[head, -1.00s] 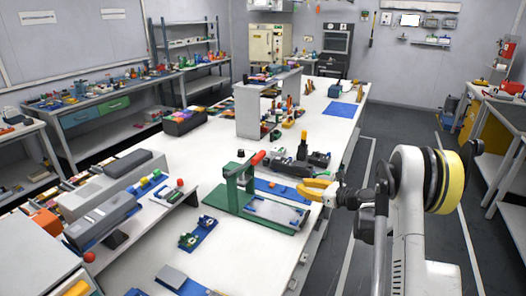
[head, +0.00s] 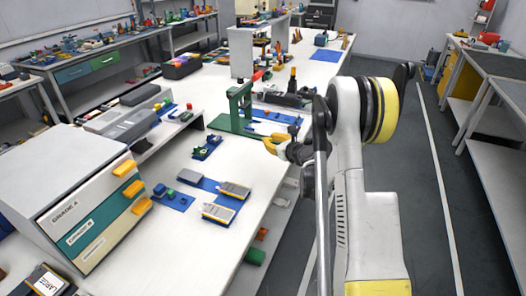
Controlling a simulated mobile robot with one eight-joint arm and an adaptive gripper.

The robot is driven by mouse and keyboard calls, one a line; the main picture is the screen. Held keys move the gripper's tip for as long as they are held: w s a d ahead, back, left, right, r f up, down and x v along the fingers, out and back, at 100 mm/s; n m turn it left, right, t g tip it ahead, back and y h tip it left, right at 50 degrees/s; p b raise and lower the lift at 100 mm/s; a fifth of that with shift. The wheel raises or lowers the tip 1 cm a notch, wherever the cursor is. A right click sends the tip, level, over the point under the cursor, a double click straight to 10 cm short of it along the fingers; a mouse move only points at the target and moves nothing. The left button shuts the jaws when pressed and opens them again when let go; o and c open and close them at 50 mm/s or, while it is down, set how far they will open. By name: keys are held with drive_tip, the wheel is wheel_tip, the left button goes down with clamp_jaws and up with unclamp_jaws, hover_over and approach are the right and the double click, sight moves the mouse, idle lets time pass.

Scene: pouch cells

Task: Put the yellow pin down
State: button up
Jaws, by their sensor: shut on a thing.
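My gripper (head: 270,142) has yellow-orange fingers and is at the right edge of the white bench, just in front of the green press stand. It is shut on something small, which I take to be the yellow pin. The pin does not stand out from the yellow fingers at this size, so its tilt and its height above the bench cannot be told. A blue mat (head: 283,117) lies just behind the fingers.
Grey-topped pouch cells (head: 219,212) lie on blue mats nearer on the bench (head: 225,262). A drawer cabinet (head: 70,195) stands at left. Bare white bench lies between.

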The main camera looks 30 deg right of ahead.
drive_tip(key=b, duration=0.2)
hover_over(262, 165)
wheel_tip(262, 165, down, 3)
wheel_tip(262, 165, down, 4)
drive_tip(key=shift+b, duration=0.85)
drive_tip(key=shift+r, duration=0.15)
drive_tip(key=shift+o, duration=1.3)
drive_tip(key=o, duration=0.4)
